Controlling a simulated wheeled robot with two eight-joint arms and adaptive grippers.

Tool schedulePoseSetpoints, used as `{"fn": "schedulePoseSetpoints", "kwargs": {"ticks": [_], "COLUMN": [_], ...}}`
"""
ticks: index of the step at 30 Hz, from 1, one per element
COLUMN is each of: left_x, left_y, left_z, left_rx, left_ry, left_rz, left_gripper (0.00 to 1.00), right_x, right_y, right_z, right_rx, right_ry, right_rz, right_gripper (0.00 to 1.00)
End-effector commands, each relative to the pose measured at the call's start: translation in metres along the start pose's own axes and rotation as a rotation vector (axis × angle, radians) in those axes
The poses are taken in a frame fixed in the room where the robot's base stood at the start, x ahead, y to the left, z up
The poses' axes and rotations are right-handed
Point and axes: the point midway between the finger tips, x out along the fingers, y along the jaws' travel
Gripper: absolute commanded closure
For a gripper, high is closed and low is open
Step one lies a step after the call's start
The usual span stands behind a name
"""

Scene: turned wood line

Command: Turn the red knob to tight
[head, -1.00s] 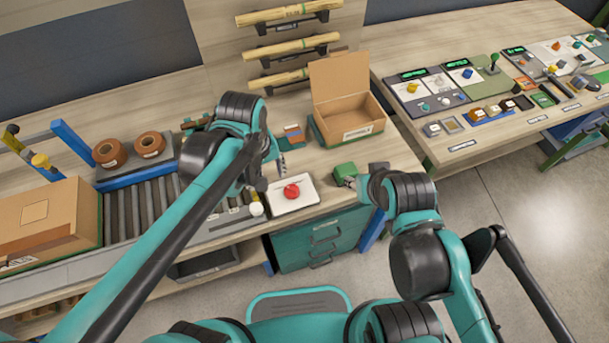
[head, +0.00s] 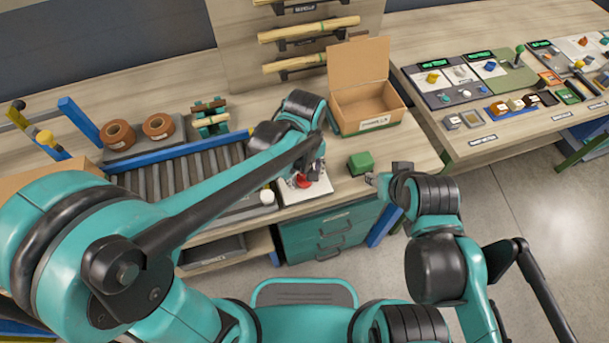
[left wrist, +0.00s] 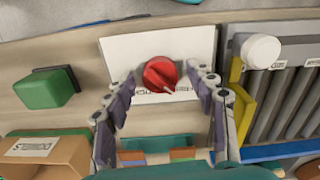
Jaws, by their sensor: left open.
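The red knob (left wrist: 160,74) stands on a white plate (left wrist: 117,50) with dark print, partly hidden by the knob. A pale pointer mark on the knob aims down and to the right in the left wrist view. In the head view the knob (head: 303,181) and plate (head: 320,188) lie at the bench's front, partly covered by my left arm. My left gripper (left wrist: 160,100) is open, with its fingers apart on either side of the knob, and I see no contact. My right gripper (head: 371,180) is near the bench's front edge, away from the knob; its jaws are too small to judge.
A green block (head: 361,163) sits right of the plate. An open cardboard box (head: 368,103) stands behind it. A white round knob (left wrist: 261,51) and a roller conveyor (head: 160,182) are on the plate's other side. Tape rolls (head: 118,134) lie at the back left.

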Motion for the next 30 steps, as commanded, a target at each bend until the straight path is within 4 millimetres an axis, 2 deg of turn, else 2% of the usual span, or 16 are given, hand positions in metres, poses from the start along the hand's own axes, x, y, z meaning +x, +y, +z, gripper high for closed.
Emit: {"fn": "schedulePoseSetpoints", "kwargs": {"ticks": [4, 5, 10, 11, 22, 30], "left_x": [-0.0006, -0.0006, -0.0007, -0.0007, -0.0009, -0.0015], "left_y": [0.0, 0.0, 0.0, 0.0, 0.0, 0.0001], "left_z": [-0.0001, -0.0001, -0.0001, -0.0001, -0.0001, -0.0002], "left_rx": [0.0, 0.0, 0.0, 0.0, 0.042, 0.208], "left_ry": [0.0, 0.0, 0.0, 0.0, 0.0, 0.0], "left_rz": [0.0, 0.0, 0.0, 0.0, 0.0, 0.0], "left_gripper": [0.44, 0.47, 0.91, 0.94, 0.94, 0.94], "right_x": [-0.0005, -0.0005, -0.0004, -0.0004, -0.0016, -0.0055], "right_y": [0.0, 0.0, 0.0, 0.0, 0.0, 0.0], "right_z": [-0.0004, -0.0004, -0.0004, -0.0004, -0.0012, -0.004], "right_rx": [0.0, 0.0, 0.0, 0.0, 0.0, 0.0], "right_ry": [0.0, 0.0, 0.0, 0.0, 0.0, 0.0], "right_rz": [0.0, 0.0, 0.0, 0.0, 0.0, 0.0], "right_gripper": [0.6, 0.6, 0.6, 0.6, 0.6, 0.6]}}
